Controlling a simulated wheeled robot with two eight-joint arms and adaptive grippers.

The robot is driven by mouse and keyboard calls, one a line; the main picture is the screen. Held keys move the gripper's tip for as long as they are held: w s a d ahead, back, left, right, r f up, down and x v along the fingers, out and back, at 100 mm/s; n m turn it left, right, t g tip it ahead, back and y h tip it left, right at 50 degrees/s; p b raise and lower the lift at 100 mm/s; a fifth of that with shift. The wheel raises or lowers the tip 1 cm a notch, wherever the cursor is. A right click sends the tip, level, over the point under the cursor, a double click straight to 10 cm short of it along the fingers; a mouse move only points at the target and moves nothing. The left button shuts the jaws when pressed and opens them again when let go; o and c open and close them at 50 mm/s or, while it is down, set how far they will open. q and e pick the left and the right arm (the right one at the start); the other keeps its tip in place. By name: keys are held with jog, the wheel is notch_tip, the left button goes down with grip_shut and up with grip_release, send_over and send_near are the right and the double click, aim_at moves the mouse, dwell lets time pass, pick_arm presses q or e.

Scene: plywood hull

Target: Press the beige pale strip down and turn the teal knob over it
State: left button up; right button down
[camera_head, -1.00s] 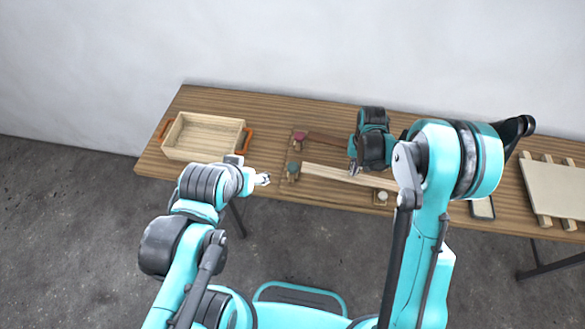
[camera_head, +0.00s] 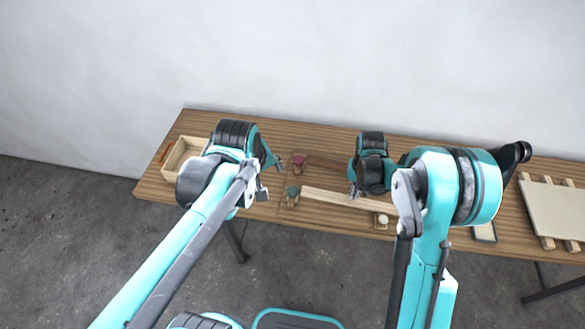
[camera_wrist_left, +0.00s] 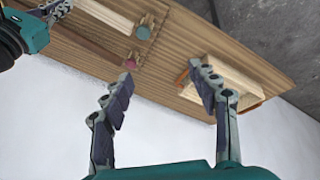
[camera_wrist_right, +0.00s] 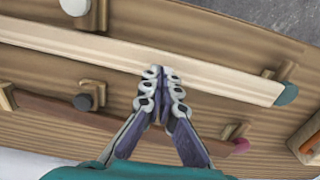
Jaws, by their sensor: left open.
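The beige strip (camera_head: 335,198) lies along the table, and it also shows in the right wrist view (camera_wrist_right: 225,82). The teal knob (camera_head: 293,191) stands at its left end in the head view; in the right wrist view the knob (camera_wrist_right: 288,94) is at the strip's right end. Whether it overlaps the strip is unclear. My right gripper (camera_wrist_right: 162,74) has its fingertips together at the middle of the strip, seemingly touching its top. My left gripper (camera_head: 277,164) is open and empty above the table, left of the crimson knob (camera_head: 299,159); the teal knob shows beyond its fingers (camera_wrist_left: 144,32).
A wooden tray (camera_head: 178,157) with orange handles is partly hidden behind my left arm. A cream knob (camera_head: 382,220) is near the front edge. A slatted panel (camera_head: 555,210) lies far right.

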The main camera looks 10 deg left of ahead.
pick_arm(q)
jog(key=w+d+f+n+g, duration=0.25)
jog(key=w+f+n, duration=0.25)
jog(key=w+n, duration=0.25)
jog(key=n+g, duration=0.2)
jog(key=n, duration=0.3)
send_over(292, 190)
notch_tip(292, 190, down, 7)
notch_tip(292, 190, down, 12)
jog(key=shift+f, duration=0.15)
jog(key=shift+d, duration=0.1)
jog(key=shift+c, duration=0.2)
jog(key=c, duration=1.2)
jog(key=shift+o, duration=0.2)
pick_arm(e)
jog(key=shift+f, duration=0.2)
jog(key=shift+f, duration=0.5)
